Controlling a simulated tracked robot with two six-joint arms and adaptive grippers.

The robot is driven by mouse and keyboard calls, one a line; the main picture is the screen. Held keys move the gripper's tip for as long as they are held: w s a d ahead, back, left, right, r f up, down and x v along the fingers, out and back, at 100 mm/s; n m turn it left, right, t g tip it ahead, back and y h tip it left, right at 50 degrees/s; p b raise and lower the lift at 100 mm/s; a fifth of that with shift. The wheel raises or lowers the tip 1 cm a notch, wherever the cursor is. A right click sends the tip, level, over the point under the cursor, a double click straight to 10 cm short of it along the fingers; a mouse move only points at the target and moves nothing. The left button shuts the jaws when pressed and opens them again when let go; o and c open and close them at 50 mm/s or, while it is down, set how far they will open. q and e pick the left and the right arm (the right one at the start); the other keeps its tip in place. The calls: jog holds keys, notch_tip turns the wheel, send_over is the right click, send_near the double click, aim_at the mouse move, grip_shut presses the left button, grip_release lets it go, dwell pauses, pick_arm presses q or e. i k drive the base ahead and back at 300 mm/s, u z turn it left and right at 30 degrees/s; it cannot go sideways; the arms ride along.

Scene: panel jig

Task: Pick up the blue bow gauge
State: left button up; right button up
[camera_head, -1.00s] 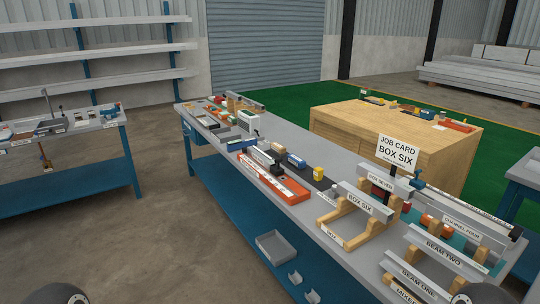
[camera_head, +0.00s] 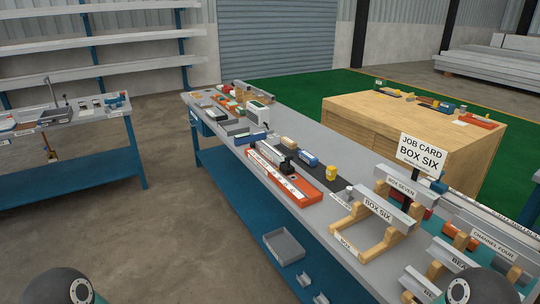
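I cannot pick out the blue bow gauge with certainty. Small blue items do show: a blue block (camera_head: 308,159) on the dark mat in the middle of the long bench, a low blue piece (camera_head: 250,137) further back, and a blue part (camera_head: 438,185) beside the job card. They are too small to tell as a bow gauge. Neither gripper is in view. Only dark rounded parts of my own arms show at the bottom left and bottom right edges.
The long grey bench (camera_head: 315,219) carries an orange-red tray (camera_head: 285,180), the BOX SIX beam (camera_head: 379,208) on wooden supports and the job card (camera_head: 421,153). A wooden crate (camera_head: 420,145) stands behind. A side table (camera_head: 80,123) stands left. Concrete floor between is clear.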

aim_at(244, 138)
jog(key=k, duration=1.25)
jog(key=u, duration=0.3)
jog(key=i, duration=0.75)
jog(key=u, duration=0.75)
jog(key=i, duration=1.4)
jog(key=u, duration=0.35)
jog(key=i, duration=1.4)
jog(key=z, duration=0.4)
jog(key=i, duration=1.3)
jog(key=z, duration=1.3)
jog(key=i, duration=1)
jog(key=z, duration=0.7)
